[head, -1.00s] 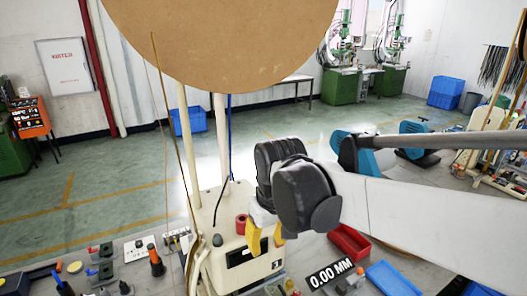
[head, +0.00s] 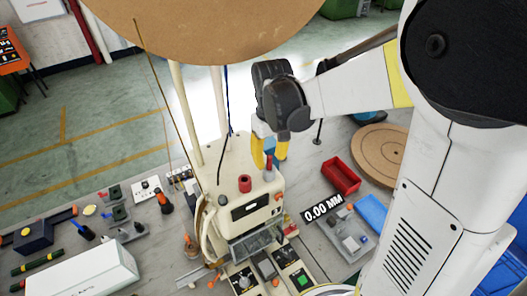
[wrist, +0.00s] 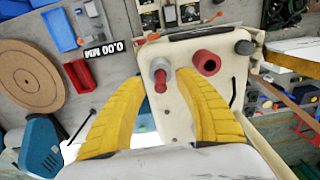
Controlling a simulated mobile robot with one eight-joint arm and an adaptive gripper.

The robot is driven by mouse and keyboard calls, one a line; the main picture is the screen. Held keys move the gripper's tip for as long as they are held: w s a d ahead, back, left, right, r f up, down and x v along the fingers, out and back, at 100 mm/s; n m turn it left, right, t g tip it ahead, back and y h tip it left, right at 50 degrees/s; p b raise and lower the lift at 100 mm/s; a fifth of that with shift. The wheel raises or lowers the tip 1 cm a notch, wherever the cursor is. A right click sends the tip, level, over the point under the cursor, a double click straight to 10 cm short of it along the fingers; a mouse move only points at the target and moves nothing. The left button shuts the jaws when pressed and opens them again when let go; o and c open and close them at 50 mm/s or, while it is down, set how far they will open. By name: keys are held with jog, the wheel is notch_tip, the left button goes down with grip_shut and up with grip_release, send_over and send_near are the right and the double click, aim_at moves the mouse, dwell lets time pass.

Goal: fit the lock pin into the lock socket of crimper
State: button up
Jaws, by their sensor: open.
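The crimper is the cream machine (head: 236,165), which also fills the middle of the wrist view (wrist: 185,110). A red pin (head: 268,162), which I take for the lock pin, stands upright in a grey collar on its top; the pin also shows in the wrist view (wrist: 160,82). A red ring (head: 244,184), likely the lock socket, sits beside it on the same top and shows in the wrist view (wrist: 206,63). My gripper (head: 269,158) is open and empty above the pin.
A black knob (wrist: 244,47) stands near the ring. A red tray (head: 341,176), a blue tray (head: 372,212) and a "0.00 MM" sign (head: 322,207) lie right of the crimper. A large brown disc (head: 200,35) hangs over it. A thin rod rises at its left.

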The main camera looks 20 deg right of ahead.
jog(key=shift+f, duration=0.75)
grip_shut()
jog(key=shift+r, duration=0.15)
